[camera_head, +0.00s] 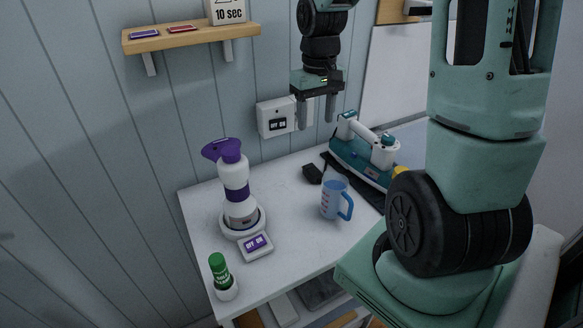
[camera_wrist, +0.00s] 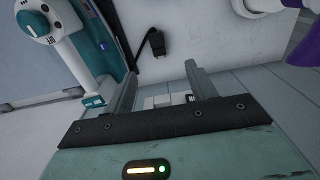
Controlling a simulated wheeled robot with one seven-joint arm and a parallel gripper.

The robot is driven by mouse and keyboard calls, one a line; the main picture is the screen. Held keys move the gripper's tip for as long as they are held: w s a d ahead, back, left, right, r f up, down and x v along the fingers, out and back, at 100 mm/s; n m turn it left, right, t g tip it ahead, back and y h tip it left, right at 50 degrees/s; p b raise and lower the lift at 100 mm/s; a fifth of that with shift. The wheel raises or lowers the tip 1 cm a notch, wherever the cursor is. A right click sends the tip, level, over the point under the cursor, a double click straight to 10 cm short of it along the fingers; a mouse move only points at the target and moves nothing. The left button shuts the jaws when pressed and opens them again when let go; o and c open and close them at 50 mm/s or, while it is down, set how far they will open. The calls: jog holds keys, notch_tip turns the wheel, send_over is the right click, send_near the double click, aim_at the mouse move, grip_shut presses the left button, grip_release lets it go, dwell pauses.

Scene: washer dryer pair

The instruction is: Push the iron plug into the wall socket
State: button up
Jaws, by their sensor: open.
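The black iron plug (camera_head: 313,174) lies on the white table near the wall, left of the teal and white iron (camera_head: 362,152). The plug also shows in the wrist view (camera_wrist: 157,43), beyond the fingertips, with its cord running from it. My gripper (camera_head: 316,121) is open and empty, pointing down above the table, and overlaps the socket's right end in the head view. It also shows in the wrist view (camera_wrist: 160,70).
A blue measuring jug (camera_head: 333,198) stands in front of the plug. A white and purple steamer (camera_head: 235,185) on its base and a green-capped bottle (camera_head: 220,275) stand at the left. A wooden shelf (camera_head: 192,38) is above. The white table (camera_head: 285,180) is bare around the plug's left.

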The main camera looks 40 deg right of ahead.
send_over(316, 172)
jog(key=f, duration=0.7)
jog(key=a+f, duration=0.1)
jog(key=f, duration=0.3)
jog(key=shift+w+f, duration=0.1)
jog(key=shift+f, duration=0.15)
jog(key=shift+d+f, duration=0.2)
jog(key=shift+f, duration=1.2)
jog(key=shift+d+f, duration=0.2)
jog(key=shift+f, duration=1.15)
jog(key=c, duration=1.1)
